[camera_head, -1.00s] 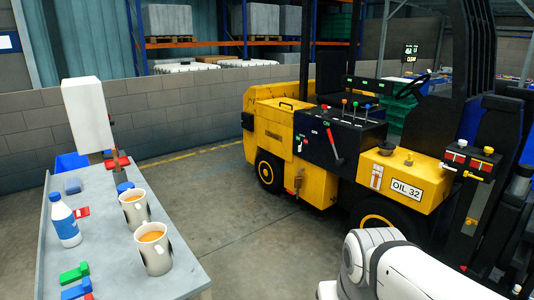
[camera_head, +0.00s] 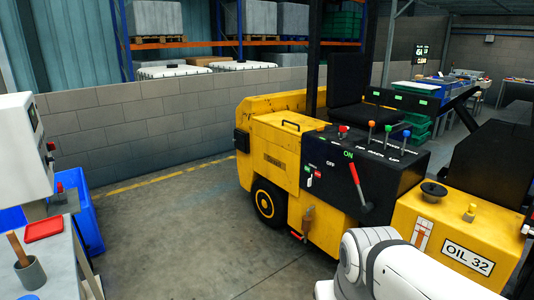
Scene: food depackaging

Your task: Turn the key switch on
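A yellow and black forklift (camera_head: 275,150) stands right of the middle. Its black control panel (camera_head: 375,168) carries a red-handled lever (camera_head: 359,188) and several coloured knobs. Green "ON" lettering shows on the panel's front edge, and "OFF" shows lower on its side. My gripper is not in view; only my white arm shows at the lower right.
A grey table (camera_head: 50,268) with a red object (camera_head: 44,228) and a white machine (camera_head: 24,150) is at the left edge. A blue bin (camera_head: 85,222) stands behind it. The concrete floor (camera_head: 180,245) between table and forklift is clear. A block wall runs behind.

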